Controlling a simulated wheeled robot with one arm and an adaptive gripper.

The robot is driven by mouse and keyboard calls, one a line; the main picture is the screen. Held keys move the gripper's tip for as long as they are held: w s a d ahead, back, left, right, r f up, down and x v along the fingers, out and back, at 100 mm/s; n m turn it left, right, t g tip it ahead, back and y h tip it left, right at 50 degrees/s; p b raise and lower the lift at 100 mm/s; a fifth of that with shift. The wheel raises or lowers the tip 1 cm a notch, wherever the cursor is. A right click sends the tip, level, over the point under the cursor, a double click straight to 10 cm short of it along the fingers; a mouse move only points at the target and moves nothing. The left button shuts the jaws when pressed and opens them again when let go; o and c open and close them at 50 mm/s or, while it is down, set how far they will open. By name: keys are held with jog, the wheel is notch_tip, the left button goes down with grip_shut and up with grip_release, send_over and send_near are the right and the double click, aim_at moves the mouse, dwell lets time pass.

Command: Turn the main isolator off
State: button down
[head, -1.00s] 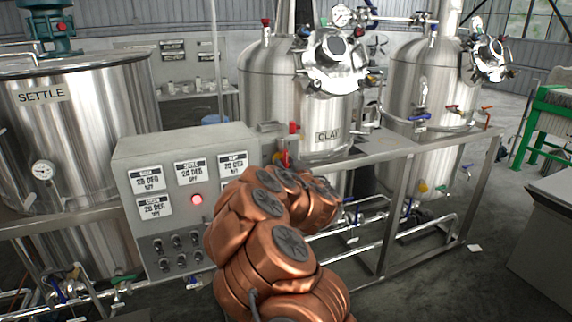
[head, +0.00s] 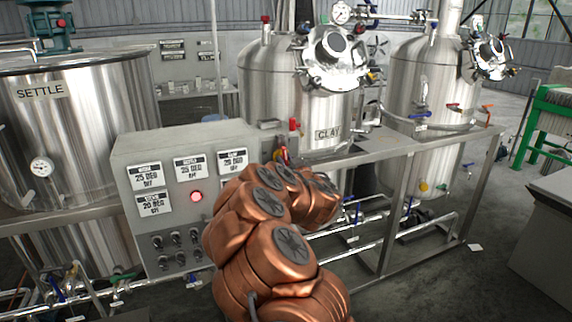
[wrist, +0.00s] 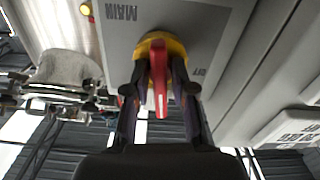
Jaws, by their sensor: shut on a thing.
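The main isolator shows in the wrist view as a red handle (wrist: 159,88) on a round yellow base (wrist: 150,44). It is mounted on a grey plate (wrist: 205,40) with upside-down "MAIN" lettering and a smaller, hard-to-read mark at the right. My gripper (wrist: 161,70) has its two dark fingers on either side of the red handle, shut on it. The handle lies roughly upright in the picture, between the fingers.
The grey control panel (head: 130,148) carries several readouts, a lit red lamp (head: 196,196) and knobs. A tank labelled SETTLE (head: 100,115) stands at the left and one labelled CLAY (head: 265,85) behind the bench. A small yellow light (wrist: 86,9) shows near the plate. Open floor lies at the right.

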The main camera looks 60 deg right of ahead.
jog(key=n+b, duration=0.2)
jog(key=n, duration=0.1)
jog(key=n+b, duration=0.1)
jog(key=shift+f, duration=0.25)
jog(key=n+b, duration=0.3)
jog(key=n, duration=0.1)
jog(key=shift+a+f, duration=0.1)
jog(key=n+b, duration=0.4)
jog(key=n, duration=0.2)
jog(key=shift+n+b, duration=0.75)
jog(key=shift+n, duration=0.35)
jog(key=c, duration=1.2)
grip_release()
